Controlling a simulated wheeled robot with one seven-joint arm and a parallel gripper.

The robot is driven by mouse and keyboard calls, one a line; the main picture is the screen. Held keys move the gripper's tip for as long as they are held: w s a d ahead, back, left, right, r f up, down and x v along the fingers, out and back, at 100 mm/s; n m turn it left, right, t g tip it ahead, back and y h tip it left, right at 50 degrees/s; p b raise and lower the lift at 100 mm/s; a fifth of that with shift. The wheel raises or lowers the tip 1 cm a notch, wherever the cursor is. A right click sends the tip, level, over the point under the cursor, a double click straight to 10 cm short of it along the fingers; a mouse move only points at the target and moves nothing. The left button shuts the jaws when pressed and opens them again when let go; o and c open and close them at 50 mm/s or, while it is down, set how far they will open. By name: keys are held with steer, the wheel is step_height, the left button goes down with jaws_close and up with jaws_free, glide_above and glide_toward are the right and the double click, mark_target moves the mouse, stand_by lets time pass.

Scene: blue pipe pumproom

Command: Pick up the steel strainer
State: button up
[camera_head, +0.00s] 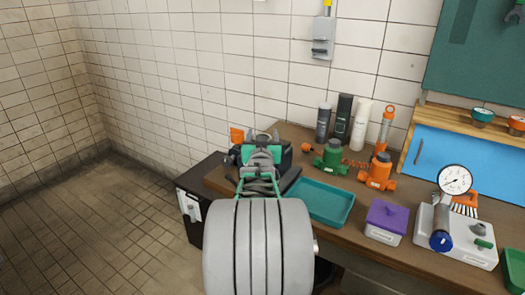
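My arm reaches away from the bottom centre toward the left end of the brown workbench (398,236). My gripper (262,140) is at its far end, over or close to that bench end. The arm and gripper body hide much of the spot there, and the fingertips are too small to read. I cannot make out a steel strainer clearly. Small grey metal shapes show around the gripper tip, but I cannot tell whether any is the strainer or is held.
A teal tray (322,203) lies right of my arm. Behind it stand a green fitting (333,157), an orange fitting (378,172) and several bottles. A purple-lidded box (385,221) and a gauge unit (453,215) are further right. A black cabinet (193,205) stands left; floor beyond is clear.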

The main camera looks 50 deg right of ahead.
steer(key=c, duration=1.3)
steer(key=shift+o, duration=0.2)
